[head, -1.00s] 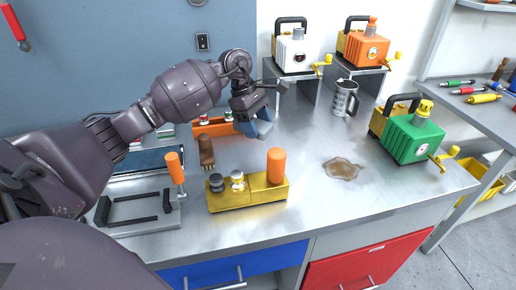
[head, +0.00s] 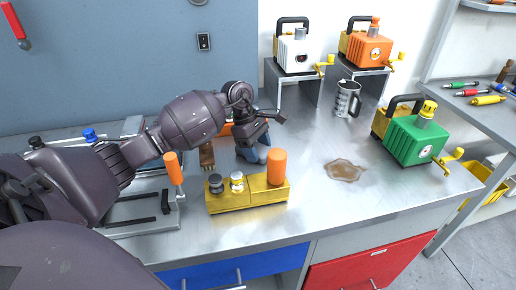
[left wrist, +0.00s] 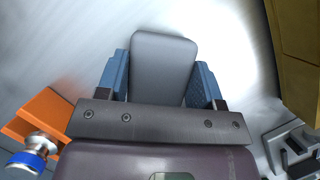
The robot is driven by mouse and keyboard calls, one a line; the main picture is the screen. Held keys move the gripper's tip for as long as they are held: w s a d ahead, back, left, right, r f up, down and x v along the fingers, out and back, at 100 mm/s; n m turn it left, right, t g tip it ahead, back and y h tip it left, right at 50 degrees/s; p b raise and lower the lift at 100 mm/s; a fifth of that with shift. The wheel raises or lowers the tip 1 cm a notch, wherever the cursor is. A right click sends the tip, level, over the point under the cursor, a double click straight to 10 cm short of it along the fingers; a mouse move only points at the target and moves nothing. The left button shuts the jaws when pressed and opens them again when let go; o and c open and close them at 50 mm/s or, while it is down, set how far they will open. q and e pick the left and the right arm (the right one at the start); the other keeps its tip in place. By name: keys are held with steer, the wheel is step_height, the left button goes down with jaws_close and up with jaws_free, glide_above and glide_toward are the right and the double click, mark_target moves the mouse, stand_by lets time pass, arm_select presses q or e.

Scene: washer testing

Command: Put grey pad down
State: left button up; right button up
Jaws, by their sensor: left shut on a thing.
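My left gripper (head: 254,150) has blue fingers and is shut on the grey pad (left wrist: 163,62). In the left wrist view the gripper (left wrist: 162,85) shows one finger on each side of the pad. The pad lies over a bright metal surface; I cannot tell whether it touches it. In the head view only a small grey end of the pad (head: 263,158) shows beneath the fingers, just behind the yellow block with the orange cylinder. My right gripper is not in view.
The yellow block (head: 222,203) with knobs and the orange cylinder (head: 277,167) stands close in front of the gripper. A brown spill (head: 345,171) lies to the right on the metal worktop (head: 330,207). A green machine (head: 415,140) and a metal mug (head: 346,100) stand farther right.

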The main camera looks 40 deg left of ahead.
arm_select(q)
steer(key=shift+f, duration=0.15)
steer(key=o, duration=0.9)
steer(key=shift+r, duration=0.25)
steer(key=shift+p+v, duration=0.35)
steer(key=shift+v, duration=5.5)
